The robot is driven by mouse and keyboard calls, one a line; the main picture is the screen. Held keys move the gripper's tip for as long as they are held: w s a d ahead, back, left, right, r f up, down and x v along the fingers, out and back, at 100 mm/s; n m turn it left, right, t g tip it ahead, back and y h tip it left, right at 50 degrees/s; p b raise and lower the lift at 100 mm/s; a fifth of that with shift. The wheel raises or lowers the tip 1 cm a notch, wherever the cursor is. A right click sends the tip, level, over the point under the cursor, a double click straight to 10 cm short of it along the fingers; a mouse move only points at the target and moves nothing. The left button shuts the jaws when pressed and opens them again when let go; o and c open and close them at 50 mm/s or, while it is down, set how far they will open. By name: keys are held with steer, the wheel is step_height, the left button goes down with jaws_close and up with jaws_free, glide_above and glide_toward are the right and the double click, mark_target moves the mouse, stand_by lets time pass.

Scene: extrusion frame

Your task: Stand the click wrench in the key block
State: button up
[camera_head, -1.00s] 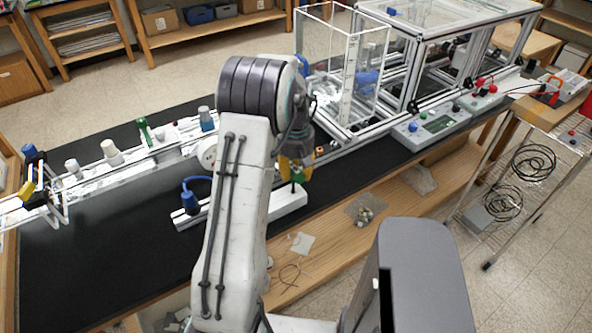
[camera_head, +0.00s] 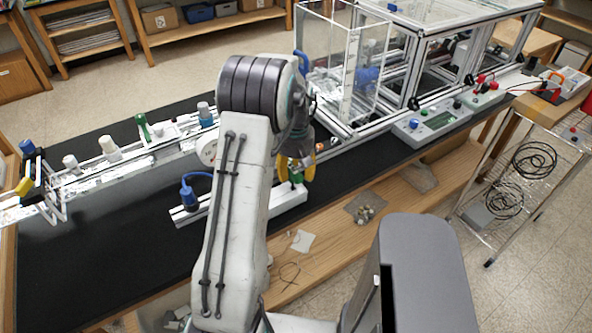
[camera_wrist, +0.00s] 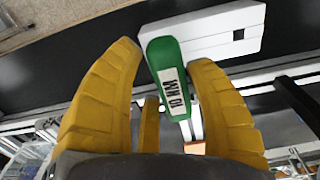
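The click wrench (camera_wrist: 167,75) has a green handle with a white "10 NM" label. In the wrist view it lies between the two spread yellow fingers of my gripper (camera_wrist: 165,65), close to the right finger. A silver shaft shows behind the handle. In the head view the green handle (camera_head: 296,177) shows just below my gripper (camera_head: 297,164), at the right part of the white key block (camera_head: 270,204). The block also shows in the wrist view (camera_wrist: 212,32), with a dark square hole; the handle's rounded end overlaps it. I cannot tell how deep the wrench sits.
A blue tool (camera_head: 188,196) with a curved blue top stands at the block's left end. A rail with several parts (camera_head: 110,150) lies behind. A clear-panelled extrusion frame (camera_head: 345,80) and a grey control box (camera_head: 436,125) stand right. The black table's front left is clear.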

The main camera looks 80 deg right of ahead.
steer(key=shift+o, duration=0.7)
steer(key=shift+r, duration=0.15)
step_height(320, 180, up, 12)
steer(key=shift+a, duration=0.2)
